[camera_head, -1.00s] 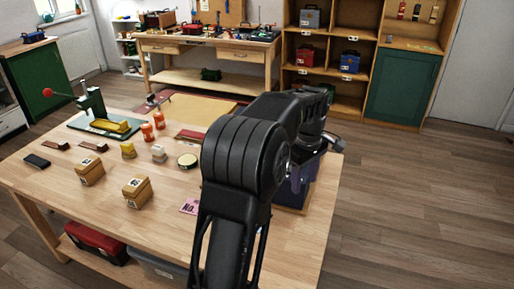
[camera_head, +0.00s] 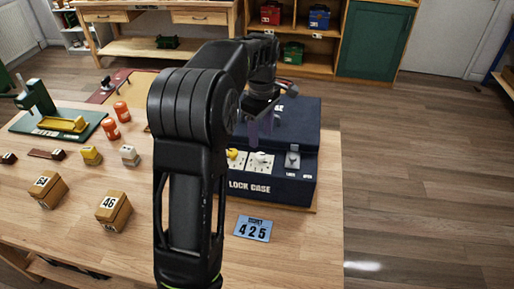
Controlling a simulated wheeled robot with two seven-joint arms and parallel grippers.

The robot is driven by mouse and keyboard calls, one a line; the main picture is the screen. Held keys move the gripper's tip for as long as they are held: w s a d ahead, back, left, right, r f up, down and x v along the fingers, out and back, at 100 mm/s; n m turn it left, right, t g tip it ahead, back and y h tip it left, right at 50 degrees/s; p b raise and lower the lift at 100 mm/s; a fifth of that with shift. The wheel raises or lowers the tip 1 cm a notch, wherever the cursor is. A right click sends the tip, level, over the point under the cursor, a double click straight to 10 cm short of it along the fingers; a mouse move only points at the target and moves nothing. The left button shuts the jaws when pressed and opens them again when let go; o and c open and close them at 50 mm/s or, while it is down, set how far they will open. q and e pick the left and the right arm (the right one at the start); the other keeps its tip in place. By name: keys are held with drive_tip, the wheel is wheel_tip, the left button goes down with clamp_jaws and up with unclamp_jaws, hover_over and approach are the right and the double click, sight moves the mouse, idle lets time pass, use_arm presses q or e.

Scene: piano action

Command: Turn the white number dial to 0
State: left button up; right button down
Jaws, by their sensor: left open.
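The navy lock case (camera_head: 272,193) stands on the right part of the wooden table. Its front panel carries a white number dial (camera_head: 261,162), with its markings too small to read. Beside it on the left is a white plate with a yellow knob (camera_head: 237,157), partly hidden by my arm. A grey lever (camera_head: 293,158) is on the right of the panel. My left gripper (camera_head: 260,126) is open, above and slightly behind the panel front, apart from the dial as far as I can see. My arm hides the left of the case. My right gripper is out of view.
A blue card reading 425 (camera_head: 253,228) lies in front of the case. Wooden blocks (camera_head: 114,211), orange bottles (camera_head: 122,112) and a green press (camera_head: 38,98) stand to the left. The table right of the card is clear.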

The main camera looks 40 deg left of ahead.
sight(260, 155)
use_arm(q)
drive_tip(key=shift+f+p, duration=0.7)
drive_tip(key=shift+f, duration=3.25)
clamp_jaws()
